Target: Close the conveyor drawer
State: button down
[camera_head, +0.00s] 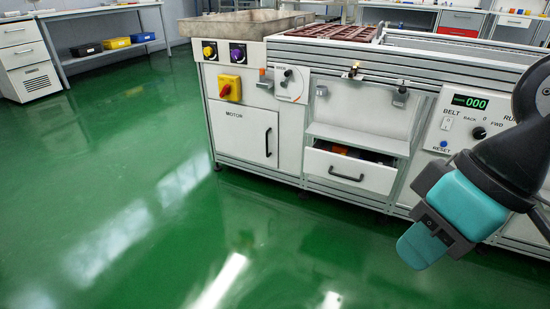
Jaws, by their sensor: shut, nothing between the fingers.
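The conveyor drawer (349,171) is a white-fronted drawer with a dark curved handle (346,178), low in the middle of the conveyor's front. It stands pulled out, and several small coloured items show inside behind its front. My gripper (421,246), teal and dark grey, hangs at the lower right over the green floor, in front of the conveyor. It is to the right of the drawer in the picture and apart from it. Its fingers are shut with nothing seen between them.
The conveyor (340,90) has a motor cabinet door (245,132) left of the drawer and a belt control panel (468,125) to the right. An open shelf recess is above the drawer. A side bench (105,48) with bins stands at the back left. The green floor (130,200) in front is clear.

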aim_at(348, 170)
jog(key=u, duration=0.3)
jog(key=i, duration=1)
